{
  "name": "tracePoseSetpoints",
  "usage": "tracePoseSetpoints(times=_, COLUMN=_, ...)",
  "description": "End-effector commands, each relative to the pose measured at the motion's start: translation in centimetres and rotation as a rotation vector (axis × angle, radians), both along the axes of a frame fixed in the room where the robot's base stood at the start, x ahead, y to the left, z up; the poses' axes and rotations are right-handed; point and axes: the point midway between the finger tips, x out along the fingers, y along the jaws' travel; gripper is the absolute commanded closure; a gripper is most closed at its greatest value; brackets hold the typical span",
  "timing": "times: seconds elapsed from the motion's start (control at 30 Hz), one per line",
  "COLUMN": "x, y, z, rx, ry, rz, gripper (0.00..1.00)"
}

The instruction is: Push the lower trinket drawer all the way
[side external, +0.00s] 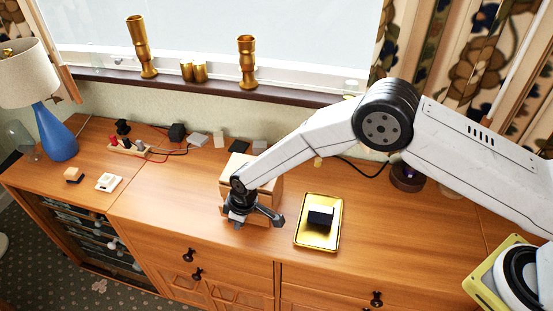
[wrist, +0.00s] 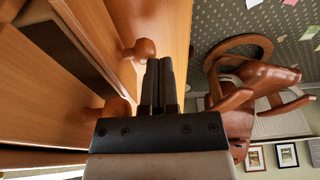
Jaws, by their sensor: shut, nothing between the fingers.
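The small wooden trinket chest (side external: 266,190) stands on the wooden cabinet top, partly hidden behind my arm and gripper. In the wrist view, one round knob (wrist: 145,48) appears to belong to the lower drawer. Its front stands out from the chest, with a dark gap behind it. Another knob (wrist: 113,112) sits on the drawer front nearer the bottom of that view. My gripper (side external: 262,222) is at the chest's front, and its fingers (wrist: 160,68) are together, beside the knobs. I cannot tell whether they touch the drawer.
A gold tray (side external: 301,240) with a dark block (side external: 320,217) lies to the right of the chest. A blue lamp (side external: 58,138) stands at the far left. Small boxes and cables (side external: 176,133) lie along the back. Cabinet top left of the gripper is fairly clear.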

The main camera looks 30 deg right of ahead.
Motion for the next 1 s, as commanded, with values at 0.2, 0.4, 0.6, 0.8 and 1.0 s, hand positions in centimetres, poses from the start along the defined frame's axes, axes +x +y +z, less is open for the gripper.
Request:
tracePoseSetpoints(times=0.2, x=-0.3, y=-0.1, z=-0.1, rx=-0.004, ry=0.007, rz=0.000, gripper=1.00)
tracePoseSetpoints(times=0.4, x=-0.2, y=-0.1, z=1.0, rx=-0.003, ry=0.006, rz=0.000, gripper=1.00)
tracePoseSetpoints(times=0.6, x=-0.1, y=0.0, z=2.3, rx=-0.001, ry=0.003, rz=0.000, gripper=1.00)
tracePoseSetpoints(times=0.8, x=0.0, y=0.0, z=3.4, rx=-0.001, ry=0.001, rz=0.000, gripper=1.00)
tracePoseSetpoints(times=1.0, x=0.0, y=0.0, z=4.6, rx=-0.001, ry=0.001, rz=0.000, gripper=1.00)
